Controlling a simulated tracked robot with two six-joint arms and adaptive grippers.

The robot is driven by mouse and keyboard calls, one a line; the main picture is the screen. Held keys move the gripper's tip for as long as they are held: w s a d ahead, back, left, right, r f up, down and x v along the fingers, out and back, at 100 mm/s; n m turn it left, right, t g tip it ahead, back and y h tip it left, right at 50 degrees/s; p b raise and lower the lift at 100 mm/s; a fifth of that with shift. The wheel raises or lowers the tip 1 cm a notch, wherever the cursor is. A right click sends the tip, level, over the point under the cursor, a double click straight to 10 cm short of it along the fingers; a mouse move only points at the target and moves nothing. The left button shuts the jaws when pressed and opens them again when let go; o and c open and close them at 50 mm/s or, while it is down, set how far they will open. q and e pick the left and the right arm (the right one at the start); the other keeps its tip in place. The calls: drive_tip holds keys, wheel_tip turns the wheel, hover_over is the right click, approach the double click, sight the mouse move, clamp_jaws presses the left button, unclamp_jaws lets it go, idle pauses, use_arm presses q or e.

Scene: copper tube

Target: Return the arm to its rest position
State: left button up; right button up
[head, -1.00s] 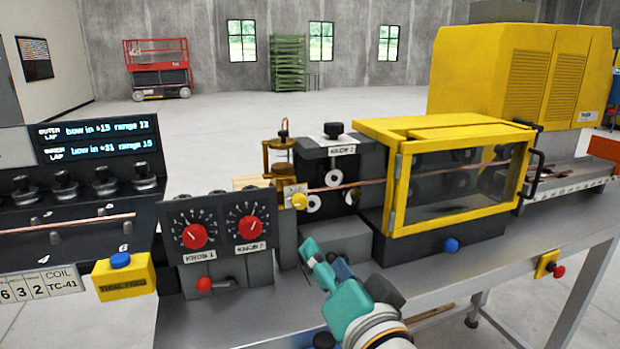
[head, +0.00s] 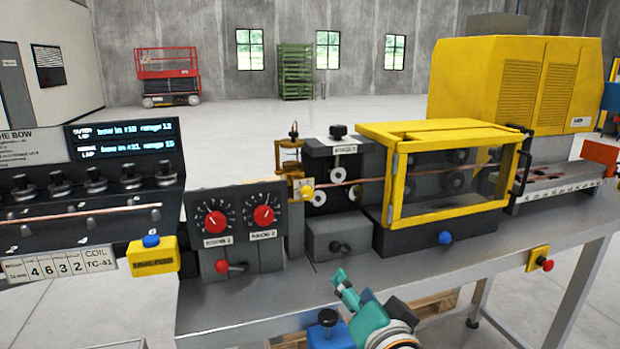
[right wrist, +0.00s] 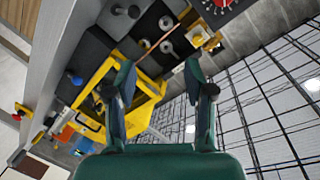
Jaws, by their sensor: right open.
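My right gripper (head: 356,290) is in the head view at the bottom centre, its teal fingers pointing up and left. It is in front of the bench and clear of the machine. In the right wrist view the two fingers of the right gripper (right wrist: 158,72) stand well apart with nothing between them. The copper tube (head: 350,183) runs through the rollers and into the yellow guarded box (head: 450,210), apart from the gripper. My left gripper is not in view.
A red stop button (head: 546,264) sits on the bench's front right. Open floor lies behind.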

drive_tip(key=s+d+f+g+h, duration=0.1)
drive_tip(key=d+f+g, duration=0.35)
drive_tip(key=f, duration=1.15)
drive_tip(key=d+f+g+h, duration=0.25)
drive_tip(key=d+f, duration=0.25)
drive_tip(key=f, duration=1.2)
drive_tip(key=s+f+n+g+y, duration=0.2)
drive_tip(key=s+f+g, duration=0.3)
drive_tip(key=s+f, duration=0.75)
drive_tip(key=s+a+f+n+g+y, duration=0.2)
drive_tip(key=s+a+f+g, duration=0.1)
drive_tip(key=s, duration=0.5)
drive_tip(key=shift+s+a+f+p, duration=0.15)
drive_tip(key=shift+a+f+p, duration=0.1)
drive_tip(key=shift+a+p, duration=0.3)
drive_tip(key=shift+s+a, duration=0.1)
drive_tip(key=shift+c, duration=1.1)
